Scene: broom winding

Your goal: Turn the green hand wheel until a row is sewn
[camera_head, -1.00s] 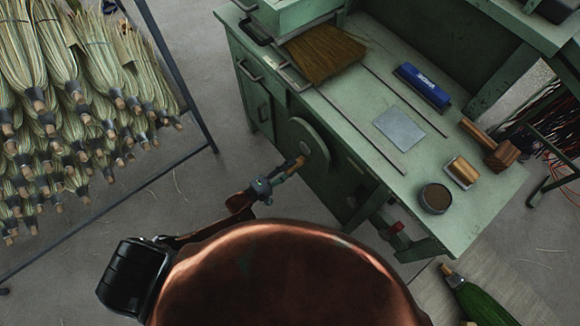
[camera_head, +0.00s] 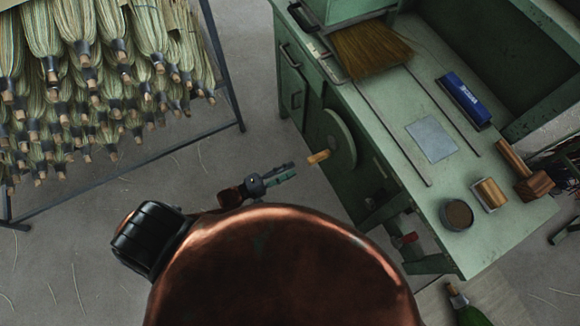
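The green hand wheel (camera_head: 342,140) is on the front side of the green bench, seen nearly edge-on. Its wooden crank handle (camera_head: 318,157) sticks out to the left from its face. My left gripper (camera_head: 287,172) is left of and slightly below the handle, apart from it with a small gap. Its two fingers look slightly parted and empty, pointing at the handle. A flat brown broom head (camera_head: 368,49) lies at the back of the bench beside the green machine part. Any stitching on it is too small to make out. My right gripper is not in view.
The green bench (camera_head: 408,180) carries a blue-backed brush (camera_head: 464,99), a grey plate (camera_head: 432,139), a wooden mallet (camera_head: 525,172), a spool (camera_head: 489,194) and a round tin (camera_head: 456,214). A rack of brooms (camera_head: 75,85) stands left. Open floor lies between.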

